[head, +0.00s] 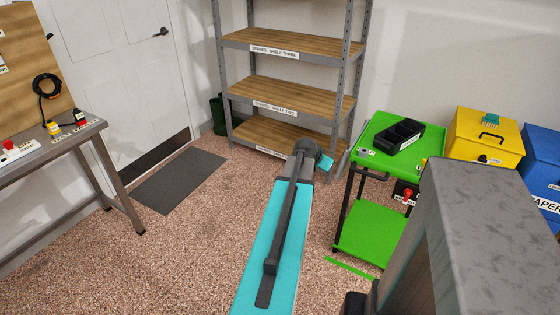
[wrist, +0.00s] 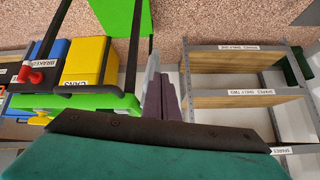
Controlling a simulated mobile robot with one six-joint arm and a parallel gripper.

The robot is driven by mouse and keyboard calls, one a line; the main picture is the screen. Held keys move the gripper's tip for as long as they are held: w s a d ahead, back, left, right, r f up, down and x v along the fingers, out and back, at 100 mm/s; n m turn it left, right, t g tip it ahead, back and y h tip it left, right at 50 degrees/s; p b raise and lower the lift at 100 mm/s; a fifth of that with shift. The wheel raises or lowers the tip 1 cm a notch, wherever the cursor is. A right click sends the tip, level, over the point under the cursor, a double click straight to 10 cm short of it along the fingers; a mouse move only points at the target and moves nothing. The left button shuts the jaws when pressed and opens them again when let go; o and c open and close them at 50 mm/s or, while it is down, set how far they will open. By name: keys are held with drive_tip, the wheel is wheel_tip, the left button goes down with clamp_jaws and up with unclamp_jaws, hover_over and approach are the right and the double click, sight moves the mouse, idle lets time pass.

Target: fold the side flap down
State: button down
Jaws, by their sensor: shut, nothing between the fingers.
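The green cart (head: 399,165) stands right of centre in the head view. A grey panel at its left edge, seemingly the side flap (head: 342,163), shows as a thin, steep sliver. In the wrist view the flap (wrist: 152,72) is a pale grey plate beside the cart's green top edge (wrist: 75,102). My gripper (wrist: 164,88) shows there as dark purplish fingers, shut and empty, close to the flap. I cannot tell whether they touch it. In the head view my arm's wrist hides the fingers.
A steel shelf unit (head: 290,90) is behind my arm. A workbench (head: 55,145) is at left, with open floor between.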

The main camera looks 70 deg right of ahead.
drive_tip(key=w+a+f+n+t+y+p, duration=0.1)
drive_tip(key=w+a+f+n+p, duration=0.2)
drive_tip(key=w+a, duration=0.55)
drive_tip(key=w+a+f+n+t+y+p, duration=0.15)
drive_tip(key=w+a+f, duration=0.4)
drive_tip(key=w, duration=0.65)
drive_tip(key=w+a+f+n+y+p, duration=0.2)
drive_tip(key=w+a+f+n, duration=0.15)
drive_tip(key=w+a, duration=0.55)
drive_tip(key=w+a+f+n+y+p, duration=0.1)
drive_tip(key=w+a+f+n+p, duration=0.2)
drive_tip(key=w+a, duration=0.6)
drive_tip(key=a+f+n+g+y+p, duration=0.1)
drive_tip(key=a+f+n+p, duration=0.15)
drive_tip(key=a, duration=0.95)
drive_tip(key=a+f+n+g+y+p, duration=0.1)
drive_tip(key=a+f+n, duration=0.15)
drive_tip(key=a, duration=1.05)
drive_tip(key=s+a+n+g+p, duration=0.1)
drive_tip(key=s+a+n+p, duration=0.1)
drive_tip(key=s+a, duration=0.4)
drive_tip(key=s+a+n+g+p, duration=0.2)
drive_tip(key=s+a+n, duration=0.3)
drive_tip(key=a, duration=0.8)
drive_tip(key=shift+s+a+r+p, duration=0.35)
drive_tip(key=shift+s+r+p, duration=0.1)
drive_tip(key=shift+s, duration=0.5)
drive_tip(key=shift+g+y, duration=0.25)
